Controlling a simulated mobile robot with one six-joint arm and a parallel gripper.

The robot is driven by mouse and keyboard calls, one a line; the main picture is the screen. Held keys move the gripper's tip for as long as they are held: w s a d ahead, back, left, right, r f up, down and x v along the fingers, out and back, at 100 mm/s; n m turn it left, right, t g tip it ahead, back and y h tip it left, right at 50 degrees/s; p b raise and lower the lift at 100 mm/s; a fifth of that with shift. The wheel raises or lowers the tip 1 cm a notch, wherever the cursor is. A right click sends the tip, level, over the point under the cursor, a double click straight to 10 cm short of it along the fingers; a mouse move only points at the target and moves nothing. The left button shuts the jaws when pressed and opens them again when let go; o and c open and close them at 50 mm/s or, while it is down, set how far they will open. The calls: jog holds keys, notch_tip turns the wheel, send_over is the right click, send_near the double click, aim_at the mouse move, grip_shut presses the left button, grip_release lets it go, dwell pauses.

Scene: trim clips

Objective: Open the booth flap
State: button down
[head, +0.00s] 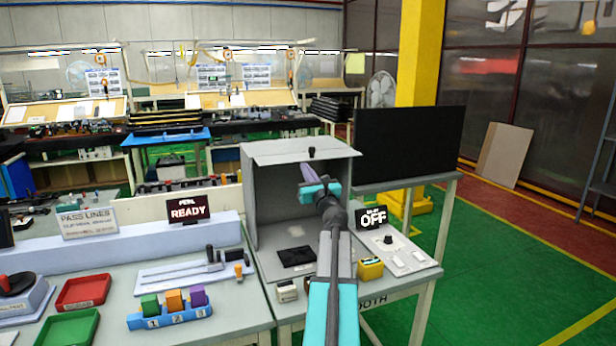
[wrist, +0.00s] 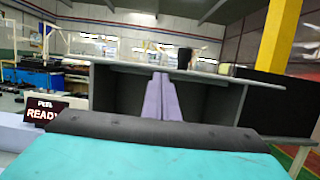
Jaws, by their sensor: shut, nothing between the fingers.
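The booth (head: 263,205) is a grey box on the right bench with its front open to view. Its flap (head: 285,148) is a light grey panel lying roughly level across the top, with a small black knob (head: 312,152) at its front edge. My gripper (head: 307,172) has its purple fingers pointing up, just below the flap's front edge, in front of the opening. In the wrist view the shut, empty fingers (wrist: 160,98) reach up to the flap (wrist: 205,77), seen nearly edge-on. I cannot tell if they touch it.
A dark pad (head: 297,256) lies inside the booth. An OFF display (head: 372,218), a control panel (head: 400,255) and a yellow block (head: 370,268) stand to the right, below a black screen (head: 410,143). The left bench holds trays and colored blocks (head: 174,301).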

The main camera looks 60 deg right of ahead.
jog(key=shift+r+p, duration=0.3)
jog(key=shift+r, duration=1.1)
jog(key=shift+r, duration=0.2)
notch_tip(320, 180, down, 5)
jog(key=b, duration=0.4)
jog(key=s+a+r, duration=0.5)
jog(key=s, duration=0.2)
jog(key=shift+s+a, duration=0.35)
jog(key=shift+r, duration=0.1)
